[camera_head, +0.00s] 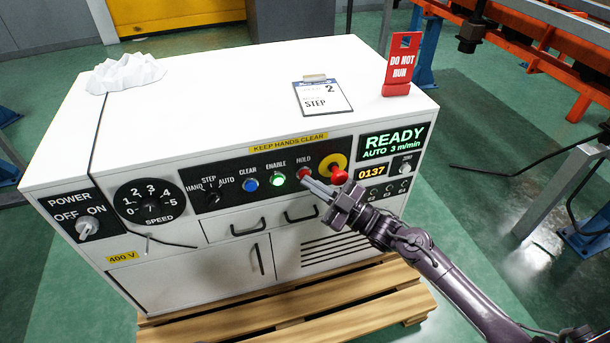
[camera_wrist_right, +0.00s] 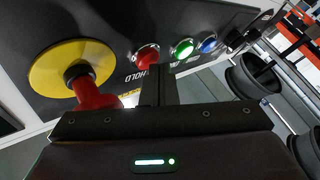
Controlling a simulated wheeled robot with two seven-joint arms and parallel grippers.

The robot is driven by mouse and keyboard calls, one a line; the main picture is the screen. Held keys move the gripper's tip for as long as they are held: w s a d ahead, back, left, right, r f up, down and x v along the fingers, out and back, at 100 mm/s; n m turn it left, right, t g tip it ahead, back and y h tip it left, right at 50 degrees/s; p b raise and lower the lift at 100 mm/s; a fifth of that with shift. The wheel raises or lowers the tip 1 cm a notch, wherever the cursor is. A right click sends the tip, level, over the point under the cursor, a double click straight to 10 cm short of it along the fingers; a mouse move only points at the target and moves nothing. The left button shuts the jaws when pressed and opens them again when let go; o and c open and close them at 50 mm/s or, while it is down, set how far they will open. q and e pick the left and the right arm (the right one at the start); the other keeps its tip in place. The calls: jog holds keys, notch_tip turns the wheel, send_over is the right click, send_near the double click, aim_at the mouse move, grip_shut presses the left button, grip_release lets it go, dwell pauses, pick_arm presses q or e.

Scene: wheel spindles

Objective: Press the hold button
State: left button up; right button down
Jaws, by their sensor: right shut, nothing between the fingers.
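The red HOLD button (camera_head: 303,172) sits on the black control panel of a white cabinet, to the right of the green ENABLE button (camera_head: 277,180). My right gripper (camera_head: 309,182) comes in from the lower right, shut and empty. In the head view, its fingertips overlap the lower right edge of the HOLD button. In the right wrist view, the shut fingers (camera_wrist_right: 158,72) end close beside the red HOLD button (camera_wrist_right: 147,57), whose label is partly hidden by them. I cannot tell whether they touch it. My left gripper is not in view.
A red emergency knob on a yellow disc (camera_head: 333,168) is just right of HOLD and close to my gripper. The blue CLEAR button (camera_head: 250,184) is further left. The display (camera_head: 393,142) reads READY. Drawer handles (camera_head: 301,216) stick out below the panel.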

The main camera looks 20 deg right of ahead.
jog(key=shift+w, duration=0.2)
dwell(0.6)
jog(key=shift+s+p, duration=0.55)
jog(key=shift+s, duration=0.25)
jog(key=s+p, duration=0.3)
jog(key=s, duration=0.2)
dwell(0.6)
